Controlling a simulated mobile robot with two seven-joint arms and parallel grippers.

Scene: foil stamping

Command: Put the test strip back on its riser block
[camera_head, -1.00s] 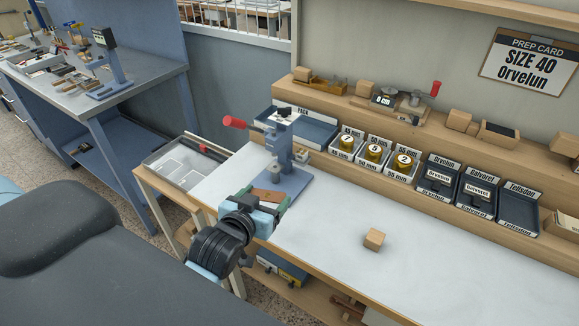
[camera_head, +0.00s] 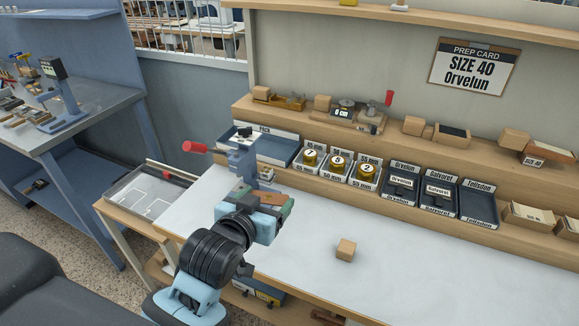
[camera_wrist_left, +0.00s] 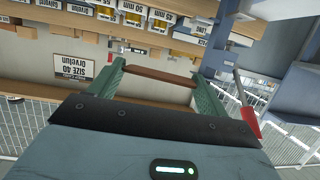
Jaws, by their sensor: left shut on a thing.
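My left gripper (camera_head: 268,199) is shut on the brown test strip (camera_head: 264,197), just right of and in front of the stamping press (camera_head: 243,162). In the left wrist view the strip (camera_wrist_left: 160,77) spans the gap between the two green fingers (camera_wrist_left: 160,80), gripped at its ends. A small wooden block (camera_head: 345,250) stands on the white bench top to the right of the gripper, its top bare. It looks like a riser block, but I cannot tell whether it is the strip's own. My right gripper is not in view.
The press has a red-knobbed lever (camera_head: 194,147) reaching left. Foil roll bins (camera_head: 337,163) and dark trays (camera_head: 438,194) line the bench's back. More wooden blocks (camera_head: 413,126) sit on the ledge above. The bench top (camera_head: 400,270) around the lone block is clear.

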